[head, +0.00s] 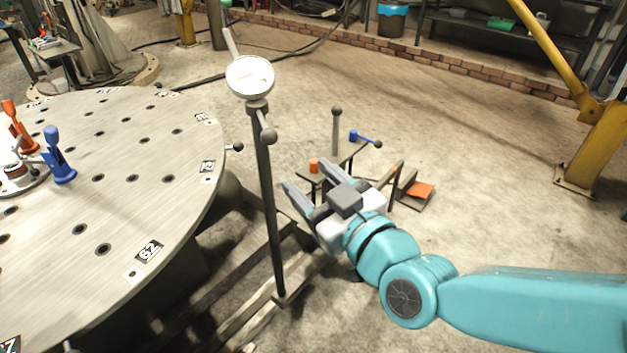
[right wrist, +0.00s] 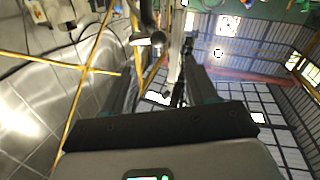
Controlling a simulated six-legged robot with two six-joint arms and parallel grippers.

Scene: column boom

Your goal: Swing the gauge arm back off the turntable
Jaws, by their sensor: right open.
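The gauge arm carries a round white dial (head: 250,77) at the top of a thin dark post (head: 267,200). A grey handle with a ball knob (head: 268,136) points toward me just below the dial, and a thin rod rises behind it. The post stands beside the rim of the round metal turntable (head: 130,130). In the picture the dial appears to the right of the rim; how far the arm reaches over it is unclear. My right gripper (head: 305,176) is open and empty, right of the post and lower than the knob, apart from both. My left gripper is out of view.
Blue (head: 58,155) and orange (head: 14,122) clamps stand on the turntable. A small low stand with a grey knobbed post (head: 336,130) and a blue lever (head: 362,138) is behind my gripper. A yellow frame (head: 598,140) stands at right. Open floor lies between.

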